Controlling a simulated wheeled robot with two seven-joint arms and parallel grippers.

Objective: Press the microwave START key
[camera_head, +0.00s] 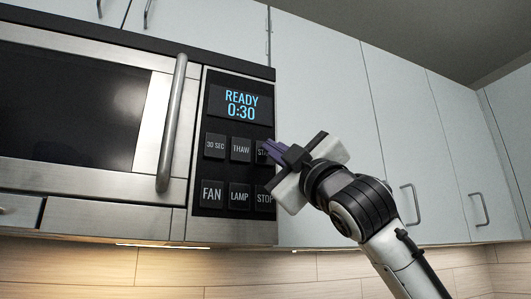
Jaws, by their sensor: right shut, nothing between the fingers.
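The microwave (103,45) is mounted at the left, under the cabinets, with its door shut. Its black control panel (201,192) has a display (241,104) that reads READY 0:30. Below it are keys marked 30 SEC, THAW, FAN, LAMP and STOP. The START key (262,153) is at the right of the upper key row, and only its first letters show. My right gripper (268,151) is shut and empty, with its purple fingertips in front of the START key's right part. I cannot tell whether they touch it. My left gripper is not in view.
A vertical door handle (173,125) stands out left of the panel. White cabinets (321,100) with bar handles fill the right side. A wood-look backsplash (65,265) runs below. The space in front of the panel's left part is clear.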

